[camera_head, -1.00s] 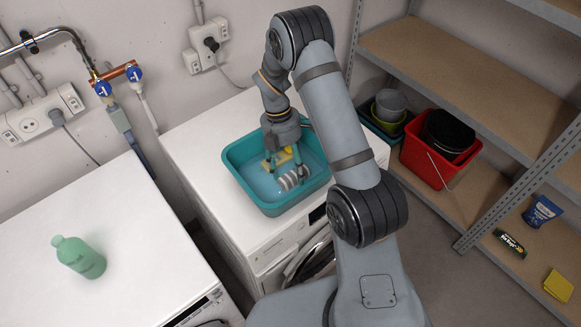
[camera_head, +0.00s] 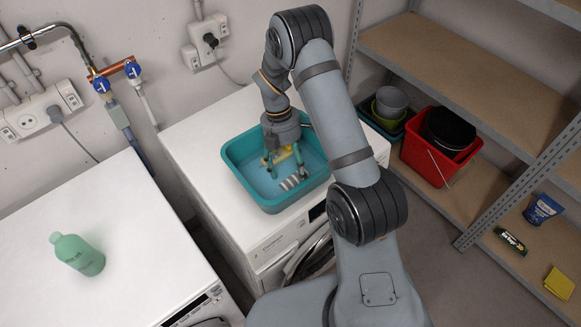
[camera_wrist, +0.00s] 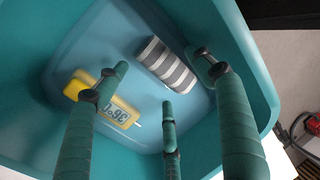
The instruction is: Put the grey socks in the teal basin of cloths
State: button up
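The teal basin (camera_head: 235,155) stands on the right-hand white machine; its rim also shows in the wrist view (camera_wrist: 255,75). The grey socks (camera_head: 293,181), a striped grey and white roll, lie on the pale blue bottom inside it. They also show in the wrist view (camera_wrist: 166,64). My gripper (camera_head: 284,168) reaches down into the basin just above and beside the socks. Its fingers are spread apart in the wrist view (camera_wrist: 165,75), with nothing clasped between them. A yellow item with a digit display (camera_wrist: 108,102) lies near the socks. I make out no cloths.
A green bottle (camera_head: 77,254) stands on the left white machine (camera_head: 120,230). Taps and sockets line the wall behind. On the right, shelves (camera_head: 450,70) hold a red bucket (camera_head: 425,165), nested bowls (camera_head: 390,105), and several small packets.

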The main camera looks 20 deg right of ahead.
jog(key=shift+o, duration=0.8)
jog(key=shift+r+p, duration=0.45)
jog(key=shift+r, duration=0.15)
jog(key=b+v, duration=0.1)
jog(key=v, duration=1.1)
jog(key=x, duration=1.3)
jog(key=shift+w+f, duration=0.1)
jog(key=shift+r+p, duration=0.35)
jog(key=shift+r, duration=0.1)
